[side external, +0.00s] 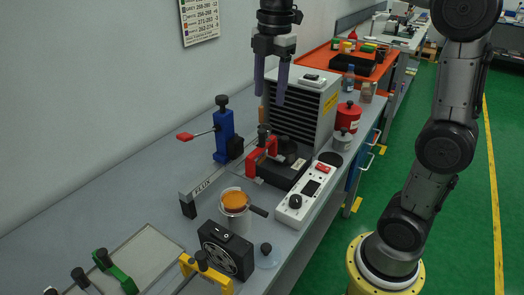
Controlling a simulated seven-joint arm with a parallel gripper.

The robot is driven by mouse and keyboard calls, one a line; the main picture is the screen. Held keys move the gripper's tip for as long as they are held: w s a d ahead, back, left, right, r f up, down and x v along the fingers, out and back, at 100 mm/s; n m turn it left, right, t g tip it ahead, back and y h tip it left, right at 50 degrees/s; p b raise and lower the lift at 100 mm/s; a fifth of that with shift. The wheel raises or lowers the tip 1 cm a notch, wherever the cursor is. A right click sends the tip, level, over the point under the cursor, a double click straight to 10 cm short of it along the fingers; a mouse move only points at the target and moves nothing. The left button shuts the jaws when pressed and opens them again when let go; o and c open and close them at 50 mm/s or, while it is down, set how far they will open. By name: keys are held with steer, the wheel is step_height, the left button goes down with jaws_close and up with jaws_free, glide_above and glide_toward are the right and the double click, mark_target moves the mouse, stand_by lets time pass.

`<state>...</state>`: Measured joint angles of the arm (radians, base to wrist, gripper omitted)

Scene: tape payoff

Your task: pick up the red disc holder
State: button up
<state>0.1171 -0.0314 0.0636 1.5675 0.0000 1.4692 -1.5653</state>
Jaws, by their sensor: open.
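The best match for the red disc holder is a red bracket (262,155) with black knobs, standing on the grey bench at the left of a low black block. Its lower part is partly hidden, and I cannot make out a disc in it. My gripper (270,98) points down with its two long fingers apart and nothing between them. In the picture it is above the red bracket, in front of a grey louvred box, clearly higher than the bracket.
A blue post (224,136) with a red handle stands left of the bracket. The louvred box (300,105) stands behind. A white control box (307,195), a tin with orange contents (236,212) and a black fan (226,250) are nearer. Bare bench (130,195) lies left.

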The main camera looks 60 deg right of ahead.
steer(key=shift+w+d+f+g, duration=0.15)
steer(key=shift+w+d+f, duration=0.15)
steer(key=shift+w+f, duration=0.3)
steer(key=shift+w+d+f+g, duration=0.15)
steer(key=shift+w+d+f, duration=0.1)
steer(key=shift+w+f, duration=0.35)
glide_above(262, 146)
steer(key=f, duration=0.5)
steer(key=d+f, duration=0.1)
steer(key=f, duration=0.2)
steer(key=shift+w+f, duration=0.2)
steer(key=shift+a+f, duration=0.1)
steer(key=shift+f, duration=2.85)
jaws_close()
steer(key=shift+r, duration=0.1)
